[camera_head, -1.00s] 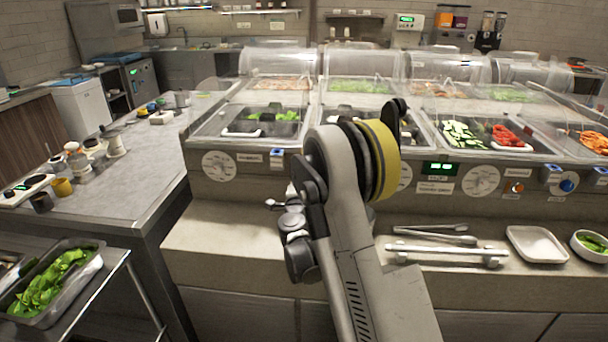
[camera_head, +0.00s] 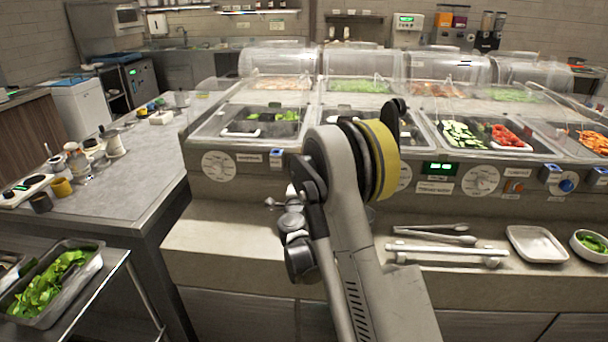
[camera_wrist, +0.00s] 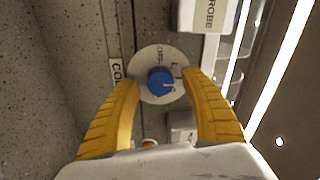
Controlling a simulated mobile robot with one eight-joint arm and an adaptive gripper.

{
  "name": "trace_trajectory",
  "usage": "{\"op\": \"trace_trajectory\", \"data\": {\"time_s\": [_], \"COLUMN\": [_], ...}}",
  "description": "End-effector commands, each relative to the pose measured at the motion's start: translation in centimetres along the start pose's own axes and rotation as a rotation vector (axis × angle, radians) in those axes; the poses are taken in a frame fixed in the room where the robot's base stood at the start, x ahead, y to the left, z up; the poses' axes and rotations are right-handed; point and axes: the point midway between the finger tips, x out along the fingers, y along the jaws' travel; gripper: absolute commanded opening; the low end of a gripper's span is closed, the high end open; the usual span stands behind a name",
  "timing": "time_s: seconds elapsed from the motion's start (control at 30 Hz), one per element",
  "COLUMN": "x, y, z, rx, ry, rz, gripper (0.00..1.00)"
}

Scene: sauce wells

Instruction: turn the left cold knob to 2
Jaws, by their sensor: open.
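In the wrist view a blue knob (camera_wrist: 160,82) sits at the middle of a round pale dial (camera_wrist: 147,58) marked OFF. A white mark on the knob points to the lower right of the picture. A partly cut-off label beginning "COL" (camera_wrist: 116,72) is left of the dial. My gripper (camera_wrist: 161,77) is open, with its yellow fingers on either side of the knob; contact cannot be told. In the head view my arm hides most of this dial and of my gripper.
In the wrist view a white box lettered PROBE (camera_wrist: 205,14) is close to the right finger. In the head view a counter ledge with tongs (camera_head: 430,232) and a white tray (camera_head: 538,243) lies below the panel. Another blue knob (camera_head: 566,186) is at the far right.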

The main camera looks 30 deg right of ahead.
Motion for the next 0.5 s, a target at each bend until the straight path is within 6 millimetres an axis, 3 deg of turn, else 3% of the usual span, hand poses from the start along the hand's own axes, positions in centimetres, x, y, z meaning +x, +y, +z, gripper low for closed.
{"op": "trace_trajectory", "data": {"time_s": [0.5], "x": [-7.0], "y": [0.0], "z": [0.0], "rx": [0.0], "ry": [-0.001], "rz": [0.0], "gripper": [0.55]}}
